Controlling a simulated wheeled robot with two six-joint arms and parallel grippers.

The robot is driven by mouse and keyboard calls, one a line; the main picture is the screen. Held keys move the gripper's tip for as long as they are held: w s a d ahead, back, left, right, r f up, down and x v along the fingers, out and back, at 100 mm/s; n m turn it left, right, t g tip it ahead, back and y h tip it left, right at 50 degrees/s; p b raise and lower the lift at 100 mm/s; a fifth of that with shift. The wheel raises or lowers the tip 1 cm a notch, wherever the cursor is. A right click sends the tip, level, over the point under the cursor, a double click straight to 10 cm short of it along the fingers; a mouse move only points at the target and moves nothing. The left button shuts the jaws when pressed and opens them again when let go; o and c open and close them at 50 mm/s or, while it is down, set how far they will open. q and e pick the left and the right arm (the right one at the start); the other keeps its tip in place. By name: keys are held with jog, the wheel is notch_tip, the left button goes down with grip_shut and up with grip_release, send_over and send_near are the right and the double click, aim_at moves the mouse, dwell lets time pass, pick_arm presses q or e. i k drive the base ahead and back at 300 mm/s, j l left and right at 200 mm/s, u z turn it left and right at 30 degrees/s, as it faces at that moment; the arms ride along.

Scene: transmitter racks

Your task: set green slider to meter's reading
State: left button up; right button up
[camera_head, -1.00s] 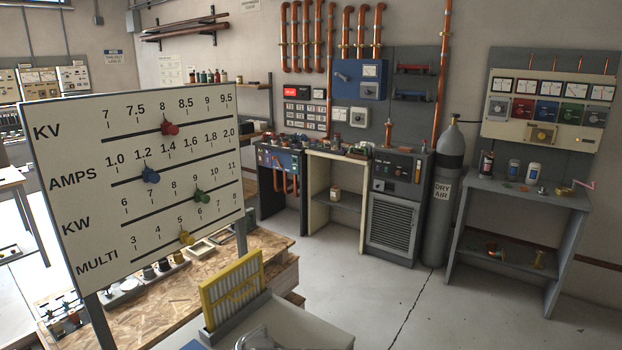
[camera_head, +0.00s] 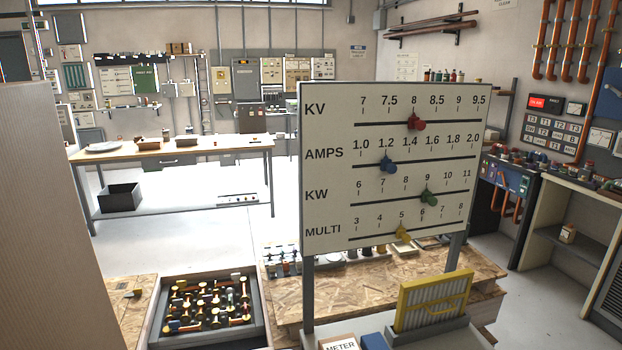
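The green slider (camera_head: 429,197) sits on the KW row of a white slider board (camera_head: 325,124), at about the 9 mark. The red slider (camera_head: 416,122) is on the KV row near 8, the blue slider (camera_head: 388,163) on the AMPS row near 1.2, and the yellow slider (camera_head: 403,233) on the MULTI row near 5. I cannot pick out a meter whose reading is legible. A label with the word METER (camera_head: 340,346) shows at the bottom edge, partly cut off. Neither gripper is in view.
A yellow-framed filter (camera_head: 434,298) stands in front of the board. A tray of fittings (camera_head: 258,311) lies at lower left, beside a chipboard bench top (camera_head: 295,295). A wooden-topped table (camera_head: 245,143) stands behind at left, with open floor around it. A tan panel blocks the left edge.

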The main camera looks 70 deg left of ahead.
aim_at(426, 196)
jog(key=j+u, duration=0.1)
jog(key=u, duration=1.65)
jog(key=k+l+u, duration=0.5)
jog(key=i+l, duration=0.05)
jog(key=i, duration=0.05)
